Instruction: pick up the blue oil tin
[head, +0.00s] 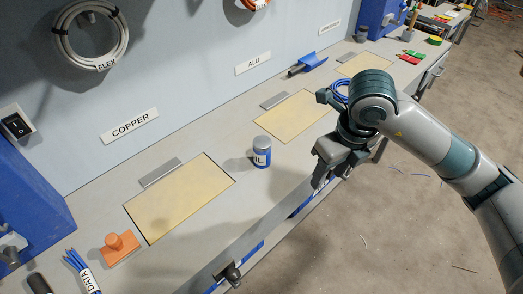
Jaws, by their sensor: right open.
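The blue oil tin (262,152) looks like a small upright blue cylinder with a pale label and a greyish top. It stands on the grey workbench (205,237) between two tan panels, near the front edge. My right gripper (325,180) is to the right of the tin, apart from it, with its fingers pointing down near the bench's front edge. It is open, and I see nothing between the fingers. My left gripper is not in the head view.
Tan panels lie at COPPER (180,197) and ALU (295,117). An orange stamp-like object (119,246) and a DATA cup with blue sticks (84,275) stand front left. A blue cable coil (340,90) is behind my right wrist. The bench around the tin is clear.

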